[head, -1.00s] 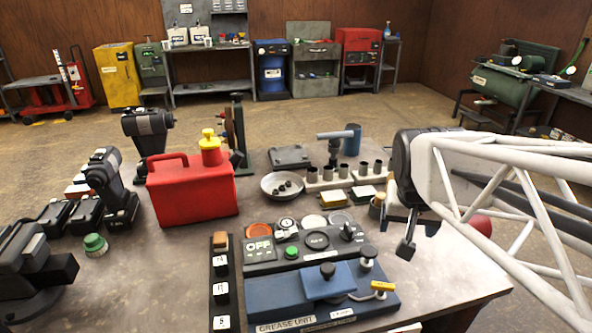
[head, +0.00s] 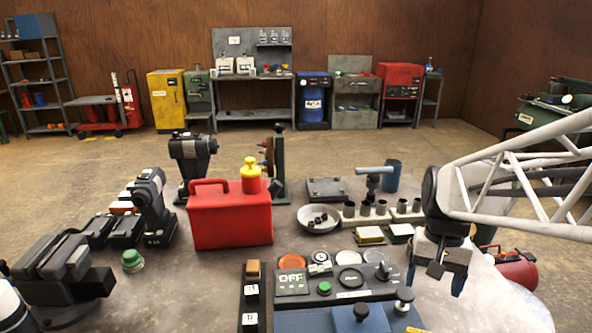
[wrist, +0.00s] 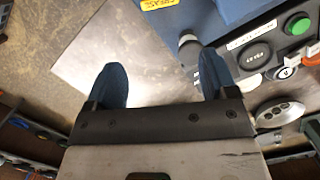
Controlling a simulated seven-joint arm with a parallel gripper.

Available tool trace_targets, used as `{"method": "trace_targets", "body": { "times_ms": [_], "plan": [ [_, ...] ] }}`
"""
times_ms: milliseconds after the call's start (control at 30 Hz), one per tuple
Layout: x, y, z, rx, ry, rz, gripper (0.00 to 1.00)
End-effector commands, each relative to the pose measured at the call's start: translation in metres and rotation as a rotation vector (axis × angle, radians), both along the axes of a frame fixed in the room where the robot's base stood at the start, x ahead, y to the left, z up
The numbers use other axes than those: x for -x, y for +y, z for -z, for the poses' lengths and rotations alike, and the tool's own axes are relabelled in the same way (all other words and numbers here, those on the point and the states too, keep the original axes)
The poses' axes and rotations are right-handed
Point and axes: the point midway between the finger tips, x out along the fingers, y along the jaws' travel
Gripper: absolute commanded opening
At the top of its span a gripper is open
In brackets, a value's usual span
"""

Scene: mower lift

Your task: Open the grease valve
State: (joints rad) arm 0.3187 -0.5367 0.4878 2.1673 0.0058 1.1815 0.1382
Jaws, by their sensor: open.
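The blue grease unit (head: 330,321) sits at the bottom edge of the head view, cut off by the frame. A yellow part, which looks like the valve lever (head: 417,330), barely shows at that edge. In the wrist view a yellow lettered piece (wrist: 158,4) lies at the top edge beside the blue unit body (wrist: 205,15). My gripper (head: 436,278) is open and empty, pointing down over the table to the right of the unit. Its two blue fingers (wrist: 160,75) are spread apart in the wrist view, with bare table between them.
A control panel with an OFF display (head: 292,281) and a green button (head: 324,288) stands behind the unit. A black-knobbed post (head: 404,298) rises near my gripper. A red can (head: 230,220) and a row of cups (head: 382,208) stand farther back.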

Motion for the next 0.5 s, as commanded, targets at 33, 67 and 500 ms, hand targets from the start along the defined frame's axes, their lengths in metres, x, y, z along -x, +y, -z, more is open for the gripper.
{"method": "trace_targets", "body": {
  "times_ms": [33,67,500],
  "plan": [
    [0.000,0.001,0.004,-0.017,0.033,-0.004,0.79],
    [0.000,0.001,0.006,-0.027,0.052,-0.008,0.79],
    [0.003,0.006,0.019,-0.114,0.205,-0.039,0.79]
  ]
}}
